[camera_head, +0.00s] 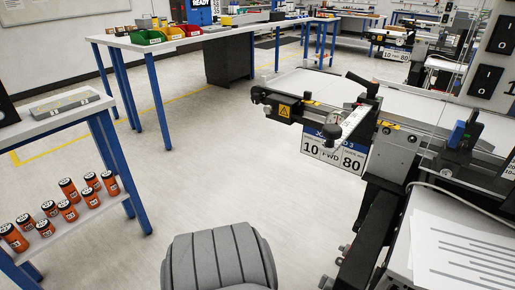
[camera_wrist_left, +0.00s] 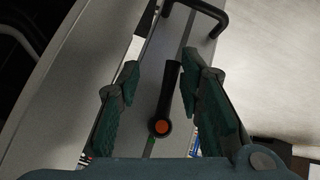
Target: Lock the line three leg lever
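In the left wrist view a black lever (camera_wrist_left: 171,90) with an orange-red round cap at its near end lies on a grey metal face. My left gripper (camera_wrist_left: 160,85) is open, with one dark green finger on each side of the lever. The right finger looks closer to the lever; I cannot tell whether it touches. In the head view the conveyor with the sign "10 FWD 80" (camera_head: 334,154) stands at right, its dark leg (camera_head: 372,235) below. Small knobs show on that leg; I cannot tell which is this lever. Neither gripper shows in the head view.
A black bar handle (camera_wrist_left: 203,9) is above the lever in the wrist view. A white panel with a printed sheet (camera_head: 465,258) stands at lower right. A shelf with orange canisters (camera_head: 70,213) is at left, a workbench (camera_head: 210,40) behind. The middle floor is clear.

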